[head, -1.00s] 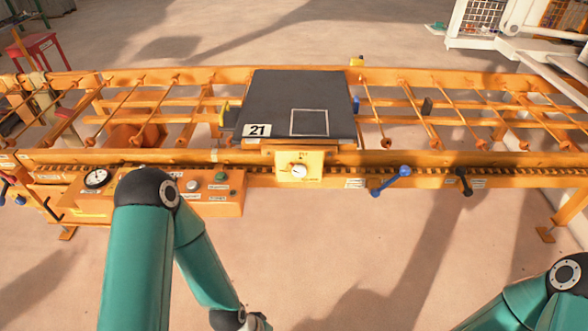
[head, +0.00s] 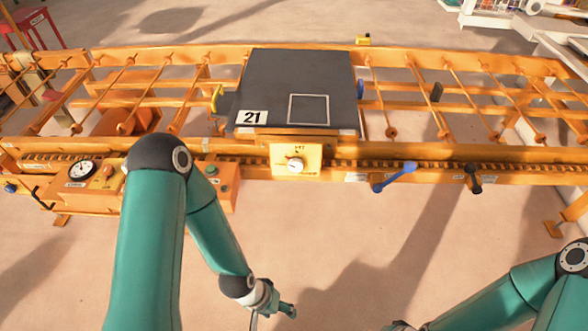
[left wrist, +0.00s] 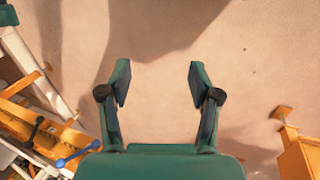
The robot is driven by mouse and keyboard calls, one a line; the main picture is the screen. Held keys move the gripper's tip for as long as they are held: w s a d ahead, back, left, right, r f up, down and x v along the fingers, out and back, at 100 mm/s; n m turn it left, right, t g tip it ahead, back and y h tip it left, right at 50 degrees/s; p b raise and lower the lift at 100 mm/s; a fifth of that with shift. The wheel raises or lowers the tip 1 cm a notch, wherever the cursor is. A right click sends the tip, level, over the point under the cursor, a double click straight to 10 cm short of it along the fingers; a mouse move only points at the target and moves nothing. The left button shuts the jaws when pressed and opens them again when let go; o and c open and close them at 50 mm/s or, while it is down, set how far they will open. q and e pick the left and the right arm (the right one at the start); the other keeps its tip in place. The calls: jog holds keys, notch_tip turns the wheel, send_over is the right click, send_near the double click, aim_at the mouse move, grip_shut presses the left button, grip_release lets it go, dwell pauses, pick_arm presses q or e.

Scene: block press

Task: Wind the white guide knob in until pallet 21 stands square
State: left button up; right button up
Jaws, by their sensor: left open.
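Pallet 21 (head: 270,85) is a dark grey plate with a white "21" label and a pale square outline, lying on the orange roller conveyor. I cannot tell whether it stands exactly square. A white round knob or dial (head: 295,165) sits on a yellow box at the front rail below it; which of the two it is, I cannot tell. My left gripper (head: 285,308) hangs low in front of the conveyor, well away from this box. In the left wrist view my left gripper (left wrist: 159,80) is open and empty above bare floor. My right gripper is out of frame.
A blue handle (head: 394,177) and a black handle (head: 473,178) stick out of the front rail on the right. A panel with a gauge (head: 82,170) is at the left, partly behind my left arm. The floor in front is clear.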

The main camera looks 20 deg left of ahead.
pick_arm(q)
jog(key=shift+o, duration=0.8)
jog(key=w+a+f+t+y+b, duration=0.1)
jog(key=w+f+t+b, duration=0.3)
jog(key=w+b, duration=0.6)
jog(key=shift+w+f+t, duration=0.3)
jog(key=shift+w+f, duration=0.25)
jog(key=shift+f, duration=0.05)
jog(key=n+t+y+b, duration=0.55)
jog(key=t+b, duration=0.65)
jog(key=b, duration=1.1)
send_near(294, 167)
jog(key=shift+m+y, duration=0.25)
jog(key=shift+m, duration=0.2)
jog(key=w, duration=0.3)
jog(key=w+b, duration=0.1)
jog(key=w, duration=0.2)
jog(key=w+a+b, duration=0.1)
jog(key=w, duration=0.2)
jog(key=shift+w+a+f, duration=0.1)
jog(key=shift+w+f, duration=0.05)
jog(key=shift+f, duration=0.1)
